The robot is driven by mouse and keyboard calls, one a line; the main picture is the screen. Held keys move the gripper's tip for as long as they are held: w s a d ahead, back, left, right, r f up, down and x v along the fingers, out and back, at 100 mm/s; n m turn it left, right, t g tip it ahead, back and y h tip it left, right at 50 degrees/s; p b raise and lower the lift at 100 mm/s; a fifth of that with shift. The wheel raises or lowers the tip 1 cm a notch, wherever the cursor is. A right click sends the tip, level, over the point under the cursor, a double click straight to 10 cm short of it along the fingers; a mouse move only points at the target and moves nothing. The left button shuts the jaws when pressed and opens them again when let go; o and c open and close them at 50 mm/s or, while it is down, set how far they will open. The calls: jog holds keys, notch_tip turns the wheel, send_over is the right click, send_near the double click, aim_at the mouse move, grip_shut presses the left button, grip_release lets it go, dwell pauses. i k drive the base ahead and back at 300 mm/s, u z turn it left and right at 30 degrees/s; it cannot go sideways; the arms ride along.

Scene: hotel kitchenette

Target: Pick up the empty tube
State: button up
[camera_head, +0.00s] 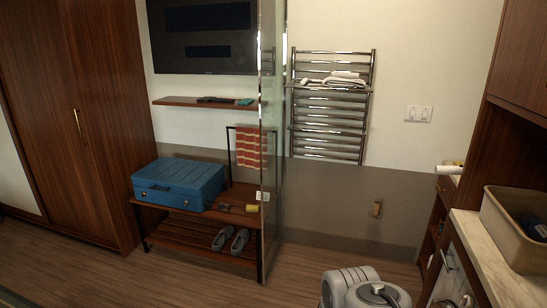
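A small brown cylinder (376,208), which looks like a bare cardboard tube, is upright against the grey lower part of the back wall, right of centre. Grey rounded parts of my arm show at the bottom, right of centre, below and apart from the brown tube. My gripper's fingers do not show.
A low wooden bench (160,212) at left holds a blue suitcase (178,184), with grey shoes (231,239) on its lower shelf. A glass panel (271,140) stands beside it. A beige bin (515,232) sits on the right counter (490,265). Floor before the wall is clear.

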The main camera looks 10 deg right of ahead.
aim_at(376, 208)
jog(key=i, duration=2.4)
jog(key=z, duration=1.7)
jog(key=i, duration=1.35)
jog(key=u, duration=1.95)
